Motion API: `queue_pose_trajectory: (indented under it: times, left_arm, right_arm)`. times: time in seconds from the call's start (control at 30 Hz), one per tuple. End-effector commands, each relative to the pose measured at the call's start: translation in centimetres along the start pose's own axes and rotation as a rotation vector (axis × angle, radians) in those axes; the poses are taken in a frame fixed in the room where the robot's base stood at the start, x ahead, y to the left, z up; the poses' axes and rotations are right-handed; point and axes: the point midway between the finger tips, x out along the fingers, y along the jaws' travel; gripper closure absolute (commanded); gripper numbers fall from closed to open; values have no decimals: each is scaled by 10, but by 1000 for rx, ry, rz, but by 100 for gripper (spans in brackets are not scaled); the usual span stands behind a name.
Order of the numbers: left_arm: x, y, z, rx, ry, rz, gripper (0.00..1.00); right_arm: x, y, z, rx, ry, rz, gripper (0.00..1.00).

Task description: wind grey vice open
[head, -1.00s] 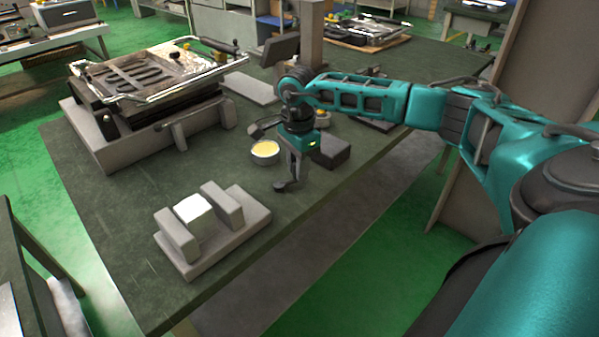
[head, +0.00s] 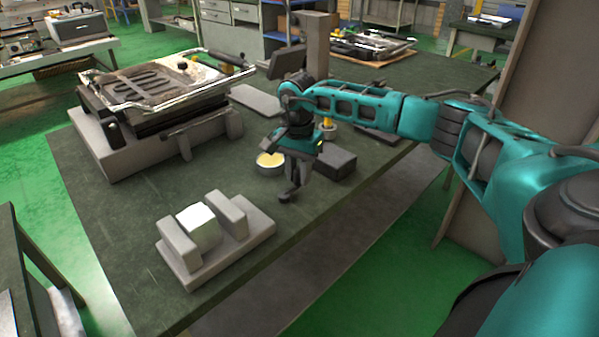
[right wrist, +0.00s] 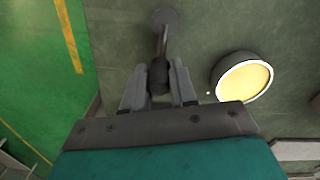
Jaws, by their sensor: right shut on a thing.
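The grey vice (head: 240,245) sits on the dark green table in the head view, with two upright jaws on a flat base. A pale block (head: 199,226) stands between the jaws; I cannot tell whether both jaws touch it. My right gripper (head: 292,180) is to the right of the vice and a little farther back, pointing down. In the right wrist view, my right gripper (right wrist: 158,88) is shut on a dark crank handle (right wrist: 158,74) with a round end. The crank's lower end (head: 288,197) shows below the fingers, apart from the vice. My left gripper is out of view.
A round dish with a yellow inside (head: 270,160) is close behind my right gripper; it also shows in the right wrist view (right wrist: 243,79). A dark box (head: 336,161) lies to the right. A large press-like machine (head: 165,95) stands back left. The table front is clear.

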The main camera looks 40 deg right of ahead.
Motion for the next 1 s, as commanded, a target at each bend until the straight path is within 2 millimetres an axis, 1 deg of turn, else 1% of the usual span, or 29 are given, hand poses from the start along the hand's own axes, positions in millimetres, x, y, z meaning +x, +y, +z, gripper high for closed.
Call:
queue_pose_trajectory:
  times: [0.03, 0.37, 0.4, 0.63, 0.87, 0.97, 1.0]
  left_arm:
    - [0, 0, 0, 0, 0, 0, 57]
    - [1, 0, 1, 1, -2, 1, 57]
    - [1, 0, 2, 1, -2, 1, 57]
    - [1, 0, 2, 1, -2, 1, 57]
    - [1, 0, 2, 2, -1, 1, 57]
    - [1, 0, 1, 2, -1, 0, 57]
    - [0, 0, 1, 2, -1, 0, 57]
  right_arm:
    - [-3, -5, -1, -3, 5, -19, 100]
    - [-5, -6, -1, -2, 7, -24, 100]
    - [-5, -6, -1, -2, 7, -24, 70]
    - [-4, -5, -1, -1, 5, -19, 48]
    - [-3, -3, -1, -1, 3, -13, 48]
    - [-8, -3, -1, 0, 3, -13, 48]
    - [-13, -3, -1, 0, 3, -13, 48]
